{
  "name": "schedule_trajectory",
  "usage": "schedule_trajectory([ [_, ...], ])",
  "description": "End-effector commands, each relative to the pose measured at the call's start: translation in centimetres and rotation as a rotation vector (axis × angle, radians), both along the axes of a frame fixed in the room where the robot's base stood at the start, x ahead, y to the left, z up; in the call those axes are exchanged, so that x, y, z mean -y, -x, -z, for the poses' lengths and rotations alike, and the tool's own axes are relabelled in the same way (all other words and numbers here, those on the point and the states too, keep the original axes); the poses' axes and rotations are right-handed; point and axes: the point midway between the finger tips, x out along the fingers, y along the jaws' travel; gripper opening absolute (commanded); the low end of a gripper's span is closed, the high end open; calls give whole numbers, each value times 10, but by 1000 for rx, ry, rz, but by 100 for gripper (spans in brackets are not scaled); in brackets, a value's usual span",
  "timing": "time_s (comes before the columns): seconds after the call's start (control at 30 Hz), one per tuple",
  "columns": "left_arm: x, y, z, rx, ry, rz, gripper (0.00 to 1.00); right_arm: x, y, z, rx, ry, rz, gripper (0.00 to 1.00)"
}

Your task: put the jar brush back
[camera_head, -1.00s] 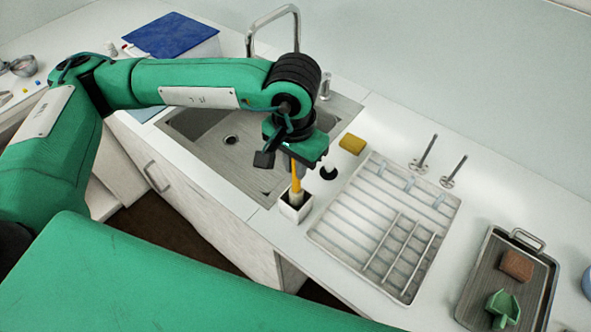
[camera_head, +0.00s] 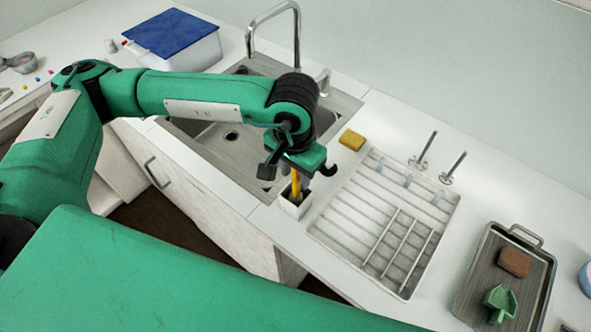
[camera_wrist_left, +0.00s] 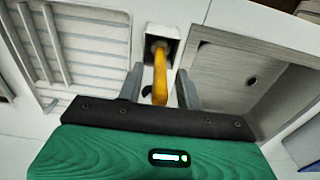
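The jar brush shows as a yellow handle (camera_head: 296,184) standing in a small white square holder (camera_head: 293,208) on the counter between sink and dish rack. Its lower end is hidden inside the holder. My left gripper (camera_head: 303,172) is just above the holder, pointing down. In the left wrist view the handle (camera_wrist_left: 160,75) stands between the two fingers of my left gripper (camera_wrist_left: 160,92), with a visible gap on each side. The fingers are apart and the holder (camera_wrist_left: 160,40) lies beyond them. My right gripper is not in view.
The steel sink (camera_head: 215,150) with its tall tap (camera_head: 298,40) is left of the holder. A white dish rack (camera_head: 345,235) is close on the right, with a yellow sponge (camera_head: 352,139) behind. A metal tray (camera_head: 465,300) holds a brown block and a green scoop.

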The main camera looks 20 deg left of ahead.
Motion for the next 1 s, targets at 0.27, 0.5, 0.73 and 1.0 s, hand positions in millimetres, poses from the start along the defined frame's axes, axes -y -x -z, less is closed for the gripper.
schedule_trajectory([
  [0.27, 0, -1, -6, 3, 1, 0, 36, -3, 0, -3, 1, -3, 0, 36],
  [0.5, 0, 1, -55, 7, 2, 1, 36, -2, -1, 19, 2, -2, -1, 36],
  [0.73, 0, 2, -100, 5, 1, 1, 36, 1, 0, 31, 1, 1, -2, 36],
  [1.0, -1, 3, -122, 0, 0, 1, 36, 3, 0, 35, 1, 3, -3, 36],
])
